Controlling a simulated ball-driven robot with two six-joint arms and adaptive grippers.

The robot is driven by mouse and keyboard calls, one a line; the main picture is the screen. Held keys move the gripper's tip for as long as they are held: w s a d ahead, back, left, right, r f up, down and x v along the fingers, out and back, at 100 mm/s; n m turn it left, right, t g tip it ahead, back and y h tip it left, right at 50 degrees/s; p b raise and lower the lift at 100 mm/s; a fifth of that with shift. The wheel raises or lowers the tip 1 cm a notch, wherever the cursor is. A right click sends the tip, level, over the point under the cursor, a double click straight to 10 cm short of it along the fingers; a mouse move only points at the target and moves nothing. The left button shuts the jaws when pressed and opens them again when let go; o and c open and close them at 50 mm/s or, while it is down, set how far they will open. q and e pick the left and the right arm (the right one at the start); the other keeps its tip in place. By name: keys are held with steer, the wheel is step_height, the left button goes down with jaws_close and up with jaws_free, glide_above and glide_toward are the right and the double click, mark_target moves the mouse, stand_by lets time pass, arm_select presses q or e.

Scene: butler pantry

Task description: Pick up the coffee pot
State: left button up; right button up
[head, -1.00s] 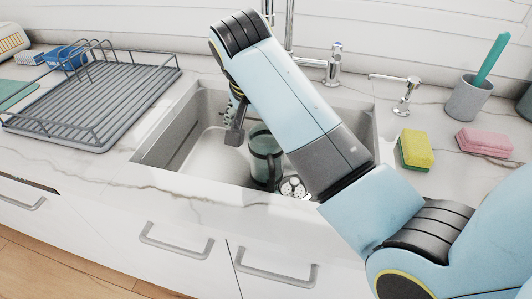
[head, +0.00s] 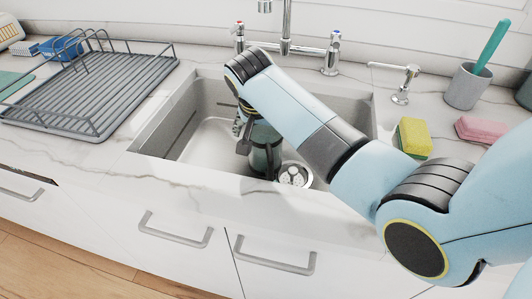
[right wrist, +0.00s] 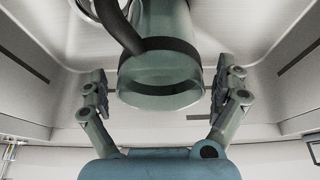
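The coffee pot (head: 264,158) is a greenish, see-through vessel with a dark band and dark handle. It stands in the sink near the drain, partly hidden behind my right arm. My right gripper (head: 246,134) is down in the sink at the pot. In the right wrist view the pot (right wrist: 160,72) lies between the two spread fingers of the right gripper (right wrist: 162,88), with a visible gap on each side. Its dark handle (right wrist: 118,25) curves off at the upper left. My left gripper is not in view.
The sink (head: 205,150) has walls around the pot, with a strainer (head: 294,175) beside it. A faucet (head: 287,30) stands behind. A dish rack (head: 90,90) is on the left; a yellow-green sponge (head: 414,138), pink sponge (head: 480,130) and grey cup (head: 467,87) are on the right.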

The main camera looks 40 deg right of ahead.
steer(key=c, duration=1.4)
steer(key=shift+c, duration=0.7)
steer(key=shift+r, duration=0.1)
